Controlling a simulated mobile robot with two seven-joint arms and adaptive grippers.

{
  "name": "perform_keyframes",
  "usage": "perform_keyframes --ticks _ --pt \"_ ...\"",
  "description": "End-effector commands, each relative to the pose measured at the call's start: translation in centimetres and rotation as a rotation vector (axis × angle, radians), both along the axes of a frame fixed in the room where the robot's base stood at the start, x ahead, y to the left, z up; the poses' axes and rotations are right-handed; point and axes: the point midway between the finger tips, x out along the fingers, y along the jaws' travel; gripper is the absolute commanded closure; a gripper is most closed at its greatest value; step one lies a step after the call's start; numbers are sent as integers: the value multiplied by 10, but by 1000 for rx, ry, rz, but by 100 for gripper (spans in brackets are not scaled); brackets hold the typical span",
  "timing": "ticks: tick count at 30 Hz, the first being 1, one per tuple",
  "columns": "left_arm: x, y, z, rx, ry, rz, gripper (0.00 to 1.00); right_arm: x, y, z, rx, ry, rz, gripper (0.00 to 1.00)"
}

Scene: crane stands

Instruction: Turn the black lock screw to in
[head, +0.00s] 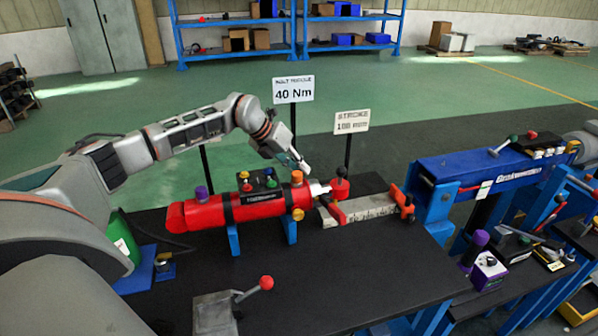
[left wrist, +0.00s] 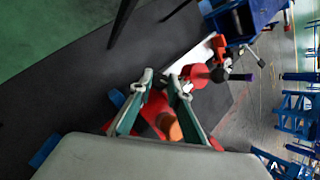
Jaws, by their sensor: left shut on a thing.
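A red cylinder (head: 205,211) lies on blue supports on the black table, with a white rod (head: 317,188) at its right end. My left gripper (head: 302,167) reaches down from the upper left to this right end, just above the orange knob (head: 297,177). My right gripper is not in view.
Signs (head: 293,89) on thin posts rise behind. A red-tipped lever (head: 266,283) is in front. The table's front middle is clear.

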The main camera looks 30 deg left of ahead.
Motion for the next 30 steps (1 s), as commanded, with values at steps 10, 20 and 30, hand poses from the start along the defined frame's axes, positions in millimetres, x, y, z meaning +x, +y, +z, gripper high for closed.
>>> perform_keyframes --ticks 10,20,30 --pt "1 4 -4 -80 -89 -202 100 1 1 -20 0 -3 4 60" --pt "1 4 -3 -112 -130 -301 100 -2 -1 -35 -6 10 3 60" --pt "0 4 -2 -115 -135 -313 100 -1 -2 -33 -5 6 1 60"
